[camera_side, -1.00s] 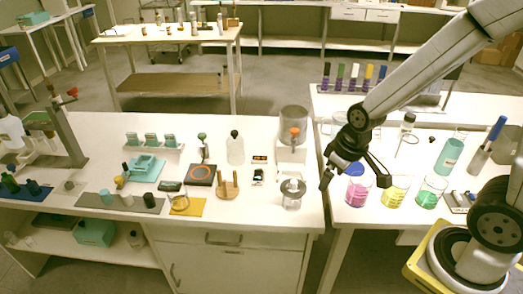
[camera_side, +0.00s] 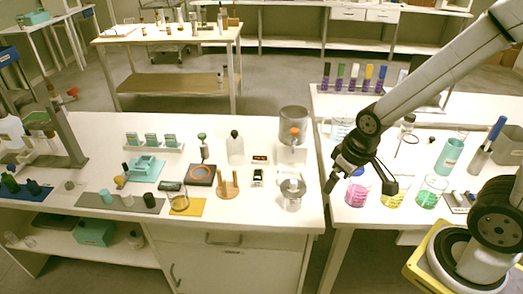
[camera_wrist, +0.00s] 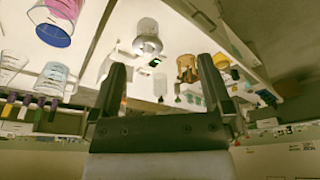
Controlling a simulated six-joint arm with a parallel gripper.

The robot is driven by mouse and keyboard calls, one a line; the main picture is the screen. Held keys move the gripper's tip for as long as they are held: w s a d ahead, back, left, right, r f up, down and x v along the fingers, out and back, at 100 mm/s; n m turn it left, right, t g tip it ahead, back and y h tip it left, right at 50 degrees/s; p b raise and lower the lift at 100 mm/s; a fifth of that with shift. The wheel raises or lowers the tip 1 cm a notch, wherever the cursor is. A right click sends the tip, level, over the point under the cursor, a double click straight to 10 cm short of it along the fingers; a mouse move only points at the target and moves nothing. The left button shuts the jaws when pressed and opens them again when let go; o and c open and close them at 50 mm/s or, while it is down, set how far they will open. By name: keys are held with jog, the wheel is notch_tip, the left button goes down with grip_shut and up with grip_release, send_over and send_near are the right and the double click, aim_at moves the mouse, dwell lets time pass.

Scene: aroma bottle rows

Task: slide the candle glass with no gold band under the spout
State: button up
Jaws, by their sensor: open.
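A clear glass (camera_side: 291,195) stands in front of the white dispenser (camera_side: 291,154) with the orange tap, near the left bench's right end. I cannot tell from here which glass has a gold band.
A yellow beaker (camera_side: 394,195) and a green beaker (camera_side: 429,193) stand right of the gripper. A gap separates the two benches. A wooden peg stand (camera_side: 228,189), a white bottle (camera_side: 235,148) and a black hotplate (camera_side: 202,175) crowd the left bench.

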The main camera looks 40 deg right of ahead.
dwell(0.4)
jog(key=c, duration=0.7)
jog(key=shift+a+f, duration=0.1)
jog(key=shift+f, duration=0.1)
jog(key=c, duration=0.3)
jog(key=shift+s+a+f+n+g, duration=0.1)
jog(key=shift+a+f+n+g, duration=0.05)
jog(key=shift+f+n+g, duration=0.2)
grip_shut()
jog(key=w+a+f+n+t+h, duration=0.1)
jog(key=a+f+n+t+h, duration=0.1)
jog(key=f+n, duration=0.5)
jog(key=w+a+f+n+t+h, duration=0.1)
jog(key=a+f+n+t+h, duration=0.2)
jog(key=n, duration=0.7)
jog(key=w+a+f+n+t+h, duration=0.1)
jog(key=a+f+n+t+h, duration=0.2)
jog(key=f+n+t+h, duration=0.3)
notch_tip(320, 180, down, 6)
jog(key=n+h, duration=0.1)
jog(key=n, duration=0.2)
jog(key=shift+w+a+h, duration=0.25)
jog(key=shift+w+h, duration=0.15)
